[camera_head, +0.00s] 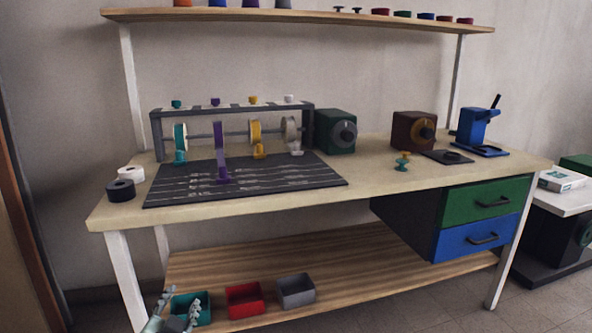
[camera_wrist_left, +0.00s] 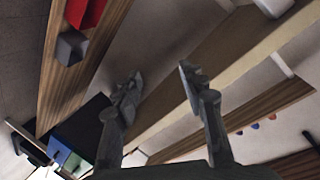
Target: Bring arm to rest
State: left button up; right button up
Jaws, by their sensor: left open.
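My left gripper (camera_head: 178,312) shows at the lower left of the head view, low in front of the bench's lower shelf (camera_head: 345,262). Its two fingers are apart and nothing is between them. In the left wrist view the left gripper (camera_wrist_left: 155,88) is also open and empty, with the bench edge seen beyond it. In the head view the gripper partly covers the teal bin (camera_head: 203,303); I cannot tell whether it touches it. My right gripper is not in view.
The workbench (camera_head: 370,188) carries a ribbon rack (camera_head: 235,110), a dark mat (camera_head: 300,180), black and white rolls, and a blue press (camera_head: 475,130). A red bin (camera_head: 245,300) and grey bin (camera_head: 296,290) stand on the lower shelf. Drawers (camera_head: 485,203) hang at right. Floor shows at lower right.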

pick_arm(q)
jog(key=s+a+f+n+g, duration=0.1)
jog(key=s+f+n+g, duration=0.1)
jog(key=s+f+g, duration=0.4)
jog(key=s+a+f+n+g+p, duration=0.1)
jog(key=s+f+g, duration=0.5)
jog(key=s+f, duration=1.1)
jog(key=s+n, duration=0.1)
jog(key=s, duration=0.5)
jog(key=shift+a+n, duration=0.2)
jog(key=shift+n, duration=0.1)
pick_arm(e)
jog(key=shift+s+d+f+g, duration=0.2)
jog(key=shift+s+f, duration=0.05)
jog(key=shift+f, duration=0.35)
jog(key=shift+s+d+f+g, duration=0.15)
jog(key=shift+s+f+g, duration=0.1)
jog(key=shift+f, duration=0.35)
